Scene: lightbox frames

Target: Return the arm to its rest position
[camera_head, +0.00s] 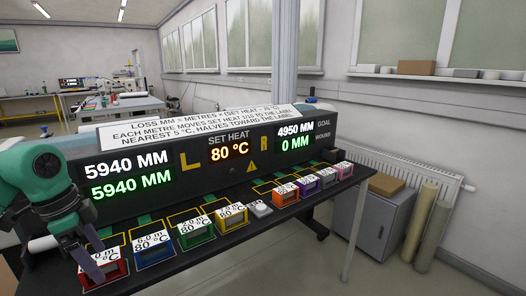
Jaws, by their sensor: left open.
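My left arm is green and dark grey and comes in from the left. Its gripper (90,262) is open, pointing down over the red box (117,271) at the near left of the black bench (180,271). The fingers cover part of this box; I cannot tell whether they touch it. A blue box (155,257), a green box (197,240) and a yellow box (232,223) stand in a row to the right, with white labels on top. My right gripper is not in view.
A black display panel (216,172) stands behind the boxes, close to my left arm. A grey button block (259,209) and orange (285,198), purple (307,190) and pink (344,172) boxes continue the row. A grey cabinet (366,222) stands beyond the bench.

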